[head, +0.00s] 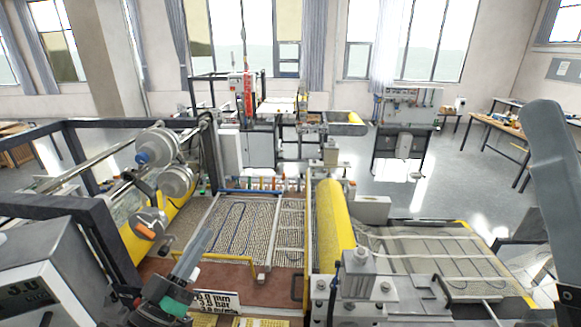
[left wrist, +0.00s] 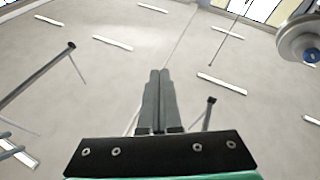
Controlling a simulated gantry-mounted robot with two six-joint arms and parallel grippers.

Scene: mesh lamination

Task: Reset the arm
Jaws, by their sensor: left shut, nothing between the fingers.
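My left gripper (head: 197,243) is raised over the left front part of the laminating machine in the head view. Its fingers point up and to the right. In the left wrist view the two grey fingers of the left gripper (left wrist: 158,75) lie together, with nothing between them. Behind them, that view shows mostly pale surface with bright strips. Part of a grey arm link of mine shows at the right edge of the head view. My right gripper cannot be seen.
A yellow roller (head: 334,225) stands right of a mesh sheet (head: 240,228) on the machine bed. More mesh (head: 430,262) lies on the right side. Metal discs (head: 157,147) and a dark frame (head: 60,205) stand at left. A yellow guard bar (head: 215,257) is near the left gripper.

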